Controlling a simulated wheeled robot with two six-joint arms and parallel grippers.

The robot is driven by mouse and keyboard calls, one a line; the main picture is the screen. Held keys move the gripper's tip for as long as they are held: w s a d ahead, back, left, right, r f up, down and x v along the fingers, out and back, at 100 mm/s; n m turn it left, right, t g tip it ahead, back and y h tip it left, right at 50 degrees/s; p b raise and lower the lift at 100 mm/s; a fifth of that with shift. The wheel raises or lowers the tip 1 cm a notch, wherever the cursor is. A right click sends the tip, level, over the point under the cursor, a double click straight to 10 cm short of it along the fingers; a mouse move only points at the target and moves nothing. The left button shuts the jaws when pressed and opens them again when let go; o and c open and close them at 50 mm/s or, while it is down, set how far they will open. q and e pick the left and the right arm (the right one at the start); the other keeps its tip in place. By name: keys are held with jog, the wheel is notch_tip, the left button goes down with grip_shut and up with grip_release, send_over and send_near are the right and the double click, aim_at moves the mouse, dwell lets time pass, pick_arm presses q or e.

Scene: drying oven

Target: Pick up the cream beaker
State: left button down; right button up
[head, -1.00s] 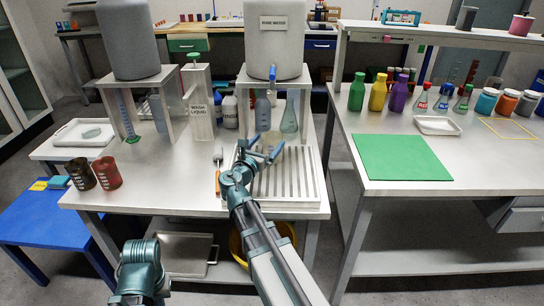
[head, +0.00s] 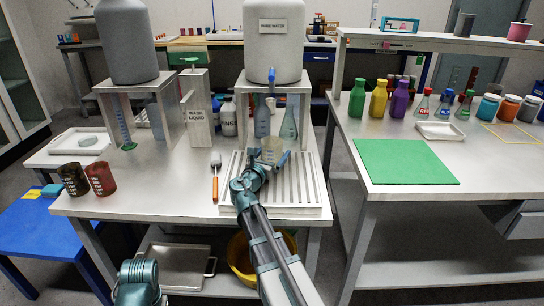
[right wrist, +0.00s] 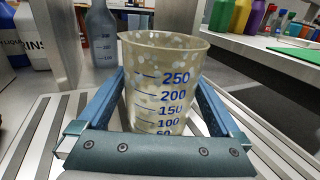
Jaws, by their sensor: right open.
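The cream beaker (head: 272,146) stands upright on the ribbed drain tray, below the rinse water tank, in the head view. In the right wrist view the beaker (right wrist: 165,85) is large and central, speckled with pale spots and marked with blue numbers up to 250. My right gripper (head: 268,160) is open around its lower part, one finger on each side. In the right wrist view the gripper's blue fingers (right wrist: 162,95) flank the beaker; whether they touch it is unclear. Part of my left arm shows at the bottom of the head view; its gripper is out of view.
The drain tray (head: 300,205) lies under the beaker. Grey and green-tinted flasks (head: 289,124) stand just behind, under the rinse tank (head: 273,50). The green mat (head: 405,162) is on the right bench.

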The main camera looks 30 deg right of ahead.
jog(key=shift+x, duration=1.05)
jog(key=shift+a, duration=0.1)
jog(key=c, duration=1.3)
jog(key=shift+o, duration=0.2)
pick_arm(q)
jog(key=shift+r+p, duration=0.3)
pick_arm(e)
jog(key=shift+r, duration=0.35)
